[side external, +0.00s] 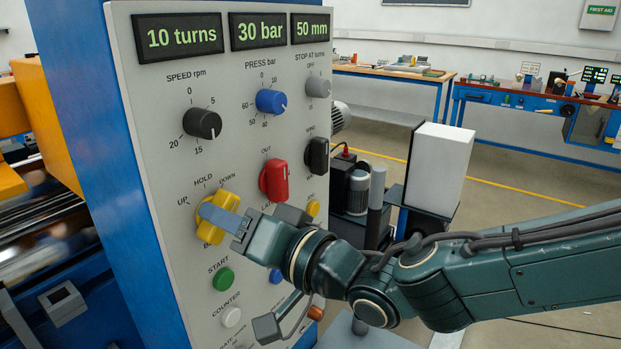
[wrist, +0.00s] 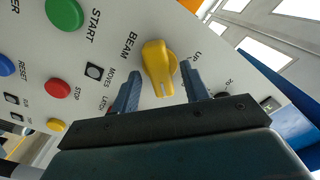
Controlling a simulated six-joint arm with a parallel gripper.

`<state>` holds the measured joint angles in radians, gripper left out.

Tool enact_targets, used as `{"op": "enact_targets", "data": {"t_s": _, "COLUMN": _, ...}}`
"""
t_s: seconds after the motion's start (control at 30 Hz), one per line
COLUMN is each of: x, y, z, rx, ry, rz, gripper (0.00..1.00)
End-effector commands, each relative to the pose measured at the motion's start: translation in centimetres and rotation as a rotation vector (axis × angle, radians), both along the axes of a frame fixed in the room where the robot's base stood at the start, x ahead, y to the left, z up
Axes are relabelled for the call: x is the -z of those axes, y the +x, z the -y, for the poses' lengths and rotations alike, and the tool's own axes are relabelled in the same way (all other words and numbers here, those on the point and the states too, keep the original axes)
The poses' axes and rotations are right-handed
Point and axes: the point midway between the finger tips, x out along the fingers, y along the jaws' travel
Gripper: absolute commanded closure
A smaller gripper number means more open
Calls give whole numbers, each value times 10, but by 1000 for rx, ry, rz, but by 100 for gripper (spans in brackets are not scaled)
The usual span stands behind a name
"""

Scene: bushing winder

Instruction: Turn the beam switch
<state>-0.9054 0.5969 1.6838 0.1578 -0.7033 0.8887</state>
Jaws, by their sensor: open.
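The beam switch is a yellow knob (side external: 226,200) on the grey control panel, under the words UP, HOLD and DOWN in the side view. In the wrist view the yellow knob (wrist: 156,62) lies between my two fingers, with BEAM printed at its left and UP at its right. My gripper (side external: 212,216) is at the knob, and a blue-grey finger crosses the knob's face and hides part of it. In the wrist view my gripper (wrist: 161,68) is open, with gaps between the fingers and the knob. I cannot tell exactly which word the knob points to.
A red knob (side external: 274,180) and a black switch (side external: 316,156) stand out to the right of the beam switch. A black speed dial (side external: 202,123) is above. A green START button (side external: 223,279) and white COUNTER button (side external: 231,316) are below.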

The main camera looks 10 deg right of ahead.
Motion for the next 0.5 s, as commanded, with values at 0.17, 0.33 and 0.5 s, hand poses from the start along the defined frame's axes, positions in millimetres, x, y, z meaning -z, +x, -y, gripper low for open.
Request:
{"op": "enact_targets", "data": {"t_s": 0.17, "x": 0, "y": 5, "z": -4, "rx": 0, "ry": 0, "rz": 0, "gripper": 55}}
{"op": "enact_targets", "data": {"t_s": 0.33, "x": 0, "y": 5, "z": -5, "rx": 0, "ry": -1, "rz": 1, "gripper": 55}}
{"op": "enact_targets", "data": {"t_s": 0.5, "x": 0, "y": 5, "z": -5, "rx": 0, "ry": -1, "rz": 1, "gripper": 58}}
